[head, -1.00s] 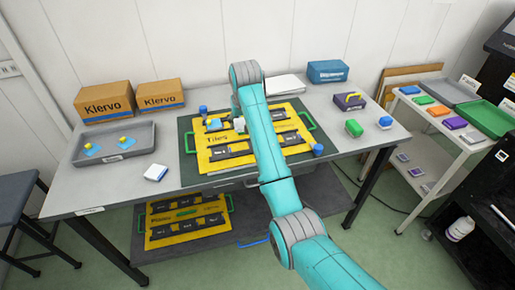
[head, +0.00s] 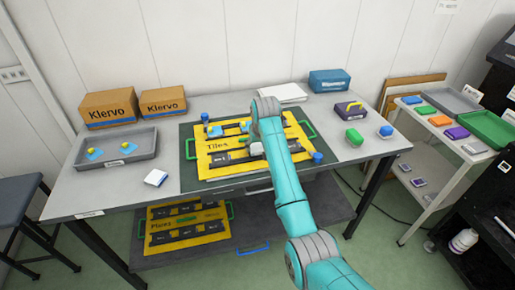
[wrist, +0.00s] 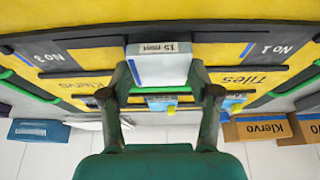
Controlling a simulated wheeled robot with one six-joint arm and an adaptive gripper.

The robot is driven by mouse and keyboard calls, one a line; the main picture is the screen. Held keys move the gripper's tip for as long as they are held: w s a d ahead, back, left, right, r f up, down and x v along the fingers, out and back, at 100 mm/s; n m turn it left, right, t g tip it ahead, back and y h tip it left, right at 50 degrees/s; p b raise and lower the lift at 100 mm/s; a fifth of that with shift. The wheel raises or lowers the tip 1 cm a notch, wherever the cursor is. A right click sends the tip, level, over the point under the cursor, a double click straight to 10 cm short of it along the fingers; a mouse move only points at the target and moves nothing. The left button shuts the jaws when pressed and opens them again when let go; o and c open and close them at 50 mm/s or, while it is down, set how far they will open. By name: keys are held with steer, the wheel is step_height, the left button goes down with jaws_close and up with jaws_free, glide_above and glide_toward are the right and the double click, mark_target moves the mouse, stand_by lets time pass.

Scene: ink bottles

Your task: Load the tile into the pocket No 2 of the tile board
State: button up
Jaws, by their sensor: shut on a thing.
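My gripper (wrist: 160,88) is shut on a white tile (wrist: 158,70) with a blue stripe and a "15 mm" label; one finger is on each side. The yellow tile board (wrist: 90,55), marked "Tiles", lies beyond it in the wrist view. Dark pocket No 3 (wrist: 60,59) shows on the left and pocket No 1 (wrist: 262,48) on the right. The tile is in front of the stretch between them, so the No 2 label is hidden. I cannot tell whether the tile touches the board. In the head view the board (head: 207,163) is partly covered by my arm.
Blue pieces with yellow knobs (head: 215,131) sit at the board's far side. Blue posts (head: 317,157) stand at its corners. A second yellow board (head: 187,232) is on the shelf below.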

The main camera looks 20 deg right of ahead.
steer(key=shift+f, duration=0.6)
steer(key=o, duration=1.2)
steer(key=shift+f, duration=0.15)
steer(key=v, duration=1.2)
steer(key=shift+s, duration=0.1)
